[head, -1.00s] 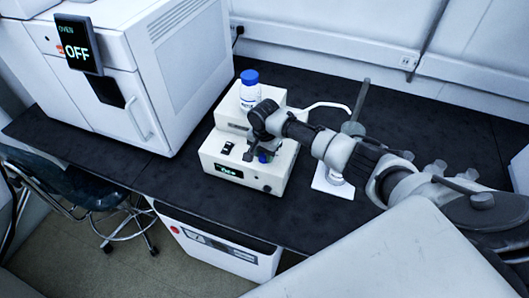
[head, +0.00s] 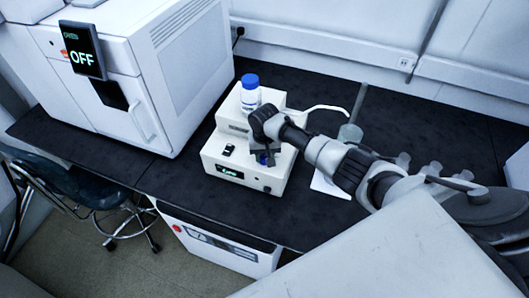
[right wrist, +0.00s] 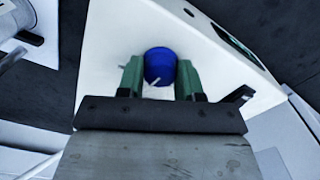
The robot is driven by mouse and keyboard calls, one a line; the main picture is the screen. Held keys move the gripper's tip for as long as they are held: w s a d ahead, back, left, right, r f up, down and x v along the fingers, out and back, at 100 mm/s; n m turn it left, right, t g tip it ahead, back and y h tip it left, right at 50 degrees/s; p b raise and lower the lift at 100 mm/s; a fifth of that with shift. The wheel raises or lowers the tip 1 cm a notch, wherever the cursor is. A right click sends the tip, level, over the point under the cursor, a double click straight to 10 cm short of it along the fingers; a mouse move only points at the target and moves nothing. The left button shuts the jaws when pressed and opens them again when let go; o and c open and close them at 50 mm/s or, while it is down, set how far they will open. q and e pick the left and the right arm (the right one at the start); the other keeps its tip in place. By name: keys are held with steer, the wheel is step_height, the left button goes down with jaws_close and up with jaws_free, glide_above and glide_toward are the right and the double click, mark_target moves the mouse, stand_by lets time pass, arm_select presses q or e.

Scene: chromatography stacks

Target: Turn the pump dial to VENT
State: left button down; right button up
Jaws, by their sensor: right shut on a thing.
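The white pump (head: 225,155) stands on the dark bench with a small green-lit display (head: 229,172) on its front; the text is too small to read surely. Its blue dial (right wrist: 160,66) shows in the right wrist view, with a short white pointer mark slanting toward the lower left of that picture. My right gripper (right wrist: 161,78) is shut on the blue dial, one green finger on each side. In the head view the right gripper (head: 265,158) reaches down over the pump's front right and mostly hides the dial. My left gripper is not in view.
A large white oven (head: 130,80) reading OFF is to the left. A glass vessel (head: 350,132) is behind the right arm, near a white tube (head: 325,108). The bench behind is clear.

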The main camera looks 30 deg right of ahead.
mark_target(264, 156)
steer(key=n, duration=0.5)
steer(key=shift+r+n+p, duration=0.1)
steer(key=shift+n+p, duration=0.2)
steer(key=shift+p, duration=0.1)
steer(key=n, duration=0.5)
steer(key=shift+w, duration=0.1)
steer(key=shift+n, duration=0.3)
steer(key=o, duration=0.9)
step_height(264, 156, up, 11)
steer(key=shift+f+b, duration=0.1)
steer(key=shift+b, duration=0.5)
